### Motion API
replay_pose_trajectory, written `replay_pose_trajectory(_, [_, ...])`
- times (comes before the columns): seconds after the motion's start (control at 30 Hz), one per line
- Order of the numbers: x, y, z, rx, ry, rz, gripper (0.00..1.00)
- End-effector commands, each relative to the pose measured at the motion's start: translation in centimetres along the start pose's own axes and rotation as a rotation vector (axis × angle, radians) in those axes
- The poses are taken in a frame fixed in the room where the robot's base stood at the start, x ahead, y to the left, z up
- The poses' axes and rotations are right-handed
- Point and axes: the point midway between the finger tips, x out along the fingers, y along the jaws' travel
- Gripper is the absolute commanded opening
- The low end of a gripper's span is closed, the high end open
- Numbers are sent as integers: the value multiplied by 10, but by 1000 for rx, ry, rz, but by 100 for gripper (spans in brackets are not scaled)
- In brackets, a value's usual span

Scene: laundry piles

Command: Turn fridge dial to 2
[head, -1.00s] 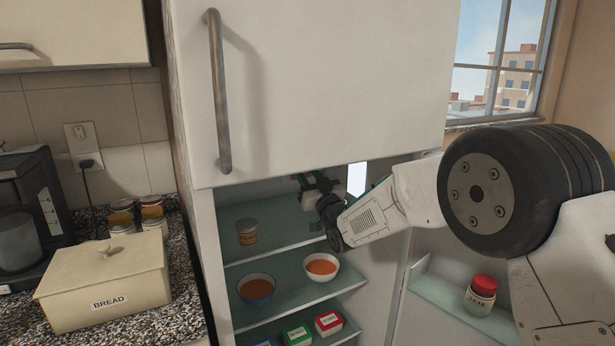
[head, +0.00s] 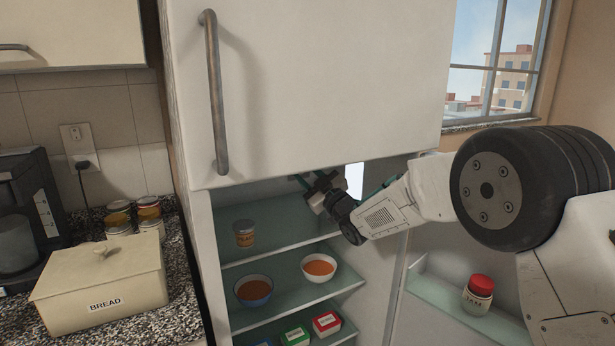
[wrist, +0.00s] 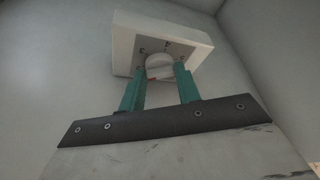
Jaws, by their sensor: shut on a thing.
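The fridge dial (wrist: 159,62) is a round pale knob on the front of a white box (wrist: 200,52), on the fridge's inner surface, in the wrist view. In the head view my gripper (head: 308,182) reaches up inside the open fridge (head: 228,262), under the edge of the upper door, which hides the dial and the fingertips.
Below my gripper, fridge shelves hold a jar (head: 244,234), two bowls of orange soup (head: 319,266) and several small boxes (head: 326,323). The closed upper door (head: 320,90) is just above my arm. The open lower door's shelf holds a red-lidded jar (head: 478,294).

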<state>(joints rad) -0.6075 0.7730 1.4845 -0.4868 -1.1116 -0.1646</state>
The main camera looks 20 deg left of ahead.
Motion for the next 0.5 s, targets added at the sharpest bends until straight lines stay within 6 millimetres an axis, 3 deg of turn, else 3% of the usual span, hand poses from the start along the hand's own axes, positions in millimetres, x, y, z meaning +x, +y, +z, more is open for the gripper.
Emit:
replay_pose_trajectory(0.33, [0, 0, 0, -1, -1, -1, 10])
replay_pose_trajectory(0.37, [0, 0, 0, -1, -1, -1, 41])
replay_pose_trajectory(0.4, [0, 0, 0, -1, -1, -1, 52])
replay_pose_trajectory(0.5, [0, 0, 0, -1, -1, -1, 55])
